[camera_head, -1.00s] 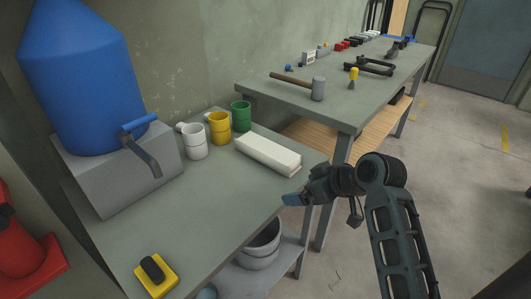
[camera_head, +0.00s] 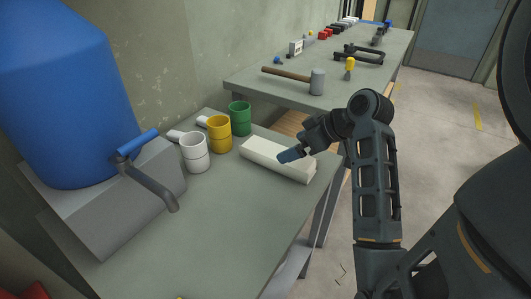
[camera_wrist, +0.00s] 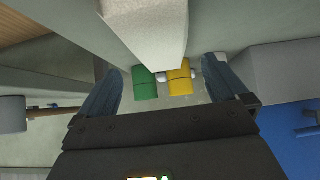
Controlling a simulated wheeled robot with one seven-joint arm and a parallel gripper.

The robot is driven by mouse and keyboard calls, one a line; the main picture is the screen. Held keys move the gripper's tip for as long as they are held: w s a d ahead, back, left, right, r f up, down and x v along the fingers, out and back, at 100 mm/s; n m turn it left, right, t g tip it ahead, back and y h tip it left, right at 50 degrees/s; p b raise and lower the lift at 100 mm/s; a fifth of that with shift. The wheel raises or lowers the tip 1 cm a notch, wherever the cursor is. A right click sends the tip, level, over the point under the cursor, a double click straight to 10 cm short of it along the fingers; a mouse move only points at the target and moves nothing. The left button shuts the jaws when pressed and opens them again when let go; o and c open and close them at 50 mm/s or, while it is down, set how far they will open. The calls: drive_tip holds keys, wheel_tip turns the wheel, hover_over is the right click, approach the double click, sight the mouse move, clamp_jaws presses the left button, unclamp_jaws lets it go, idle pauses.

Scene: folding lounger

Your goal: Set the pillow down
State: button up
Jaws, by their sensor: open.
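The only pillow-like thing is a long cream-white block (camera_head: 278,160), lying flat on the grey-green table (camera_head: 225,215) near its right edge. It shows large at the top of the wrist view (camera_wrist: 147,30), in line with the gap between my fingers. My gripper (camera_head: 288,156) is at the block's right part in the head view, overlapping it there. In the wrist view my gripper (camera_wrist: 163,70) has its two blue-grey fingers wide apart, with nothing clasped between them. I cannot tell whether a finger touches the block.
A white mug (camera_head: 194,155), yellow mug (camera_head: 219,135) and green mug (camera_head: 240,119) stand left of and behind the block. A blue water tank (camera_head: 55,95) with a tap (camera_head: 150,180) is at left. A second table (camera_head: 300,100) holds tools. The front table area is clear.

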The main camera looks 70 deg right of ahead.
sight(278, 152)
drive_tip(key=shift+x, duration=3.95)
drive_tip(key=shift+r, duration=0.1)
drive_tip(key=shift+c, duration=0.5)
drive_tip(key=c, duration=0.7)
drive_tip(key=shift+r, duration=0.15)
wheel_tip(278, 152, up, 4)
drive_tip(key=shift+d+r, duration=0.1)
drive_tip(key=shift+r, duration=0.1)
drive_tip(key=s+d+r, duration=0.1)
drive_tip(key=d+r, duration=0.1)
drive_tip(key=d, duration=0.1)
drive_tip(key=s+d+r, duration=0.2)
drive_tip(key=d, duration=0.1)
drive_tip(key=s+d+r, duration=0.2)
drive_tip(key=d, duration=0.2)
drive_tip(key=shift+s+r, duration=0.2)
drive_tip(key=shift+s, duration=0.05)
